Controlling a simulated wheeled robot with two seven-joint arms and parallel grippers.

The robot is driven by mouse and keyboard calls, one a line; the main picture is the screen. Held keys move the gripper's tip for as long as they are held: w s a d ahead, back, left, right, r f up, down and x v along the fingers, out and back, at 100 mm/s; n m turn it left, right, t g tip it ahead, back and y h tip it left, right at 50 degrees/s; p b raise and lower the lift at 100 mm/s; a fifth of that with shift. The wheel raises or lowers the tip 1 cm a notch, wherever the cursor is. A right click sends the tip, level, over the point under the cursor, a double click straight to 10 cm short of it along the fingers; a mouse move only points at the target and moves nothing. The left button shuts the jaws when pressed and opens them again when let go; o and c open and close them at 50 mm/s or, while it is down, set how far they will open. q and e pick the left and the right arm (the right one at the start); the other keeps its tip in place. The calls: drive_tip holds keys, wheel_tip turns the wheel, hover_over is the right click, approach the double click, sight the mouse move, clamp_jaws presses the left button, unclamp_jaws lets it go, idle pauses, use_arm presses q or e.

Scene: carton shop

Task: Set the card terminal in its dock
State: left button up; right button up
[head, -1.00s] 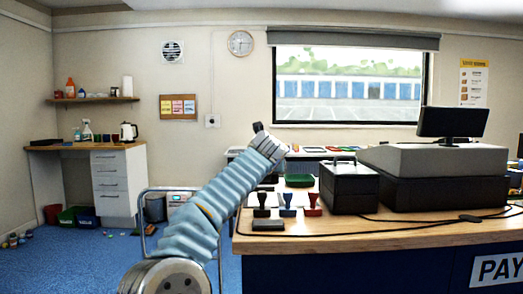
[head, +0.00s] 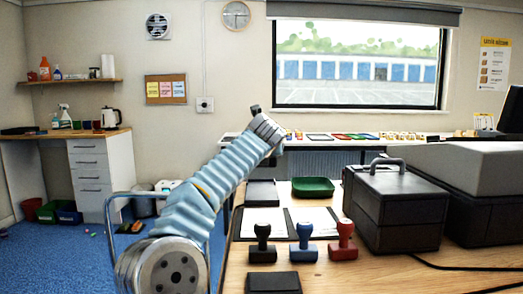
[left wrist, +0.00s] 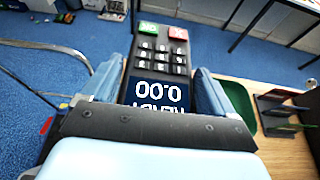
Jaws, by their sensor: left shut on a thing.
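The card terminal (left wrist: 160,60) is dark, with rows of keys, a green and a red key and a lit screen reading 0.00 upside down. In the left wrist view it sits between the blue fingers of my left gripper (left wrist: 155,90), which is shut on it. In the head view my left gripper (head: 266,128) is raised above the far left part of the counter, and only a small dark end shows beyond it. I cannot make out the dock for certain; a dark block (head: 262,193) lies on the counter below the gripper. My right gripper is not in view.
The wooden counter (head: 325,275) holds black, blue (head: 303,240) and red stamps, a black pad (head: 273,283), a green tray (head: 313,187) and a black cash box (head: 400,210) with a handle. A cable runs along the right. Blue floor lies left of the counter.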

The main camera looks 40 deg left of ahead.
use_arm(q)
drive_tip(key=shift+s+f, duration=0.1)
drive_tip(key=shift+f, duration=2.5)
drive_tip(key=shift+f+b, duration=1.15)
drive_tip(key=shift+f, duration=0.45)
drive_tip(key=shift+s+d, duration=0.1)
drive_tip(key=shift+d, duration=0.05)
drive_tip(key=o, duration=0.7)
drive_tip(key=b+v, duration=0.1)
drive_tip(key=v, duration=1.2)
drive_tip(key=shift+s+d+r, duration=0.15)
drive_tip(key=shift+s+d, duration=0.1)
drive_tip(key=shift+s, duration=0.05)
